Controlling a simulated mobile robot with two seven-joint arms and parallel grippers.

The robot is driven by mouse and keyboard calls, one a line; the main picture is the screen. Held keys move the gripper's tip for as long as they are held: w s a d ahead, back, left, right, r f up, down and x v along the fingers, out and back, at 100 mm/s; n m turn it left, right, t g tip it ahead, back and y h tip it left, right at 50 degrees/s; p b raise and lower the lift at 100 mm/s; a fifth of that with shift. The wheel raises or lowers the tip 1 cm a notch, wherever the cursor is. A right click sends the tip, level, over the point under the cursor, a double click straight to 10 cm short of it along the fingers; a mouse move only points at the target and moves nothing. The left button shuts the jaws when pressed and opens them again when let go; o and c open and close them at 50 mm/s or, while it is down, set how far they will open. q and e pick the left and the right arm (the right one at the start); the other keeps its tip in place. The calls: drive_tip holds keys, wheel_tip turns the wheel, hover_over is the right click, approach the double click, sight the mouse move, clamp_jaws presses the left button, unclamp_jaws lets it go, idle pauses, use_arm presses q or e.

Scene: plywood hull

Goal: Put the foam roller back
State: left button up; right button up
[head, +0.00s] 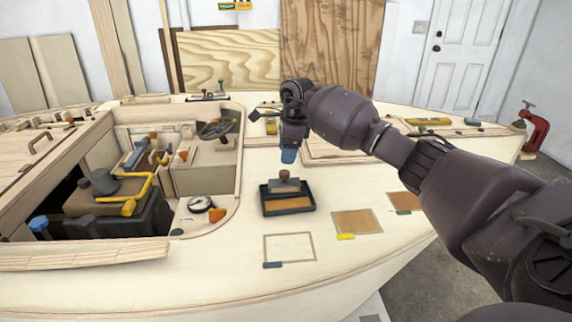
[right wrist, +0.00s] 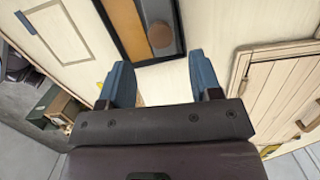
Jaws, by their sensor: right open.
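A black tray (head: 290,212) lies on the pale plywood deck, with a tan surface inside it. A grey piece with a round brown knob (head: 285,184) sits at the tray's far side; I take it for the foam roller, but its shape does not make this certain. My right gripper (head: 289,157) is above and just beyond the tray, pointing down, open and empty. In the right wrist view, its blue fingers (right wrist: 162,80) are spread apart, with the tray (right wrist: 128,50) and the brown knob (right wrist: 161,34) ahead of them. My left gripper is out of view.
The open cockpit (head: 185,160) with a yellow-handled engine is left of the tray. A round gauge (head: 200,204) and an orange item (head: 217,215) are near its edge. Outlined patches (head: 289,247) mark the front deck.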

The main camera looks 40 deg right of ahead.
drive_tip(key=shift+s+d+r, duration=0.15)
drive_tip(key=shift+d+r, duration=0.05)
drive_tip(key=shift+r, duration=1.2)
drive_tip(key=shift+s+d+r, duration=0.15)
drive_tip(key=shift+r, duration=1.2)
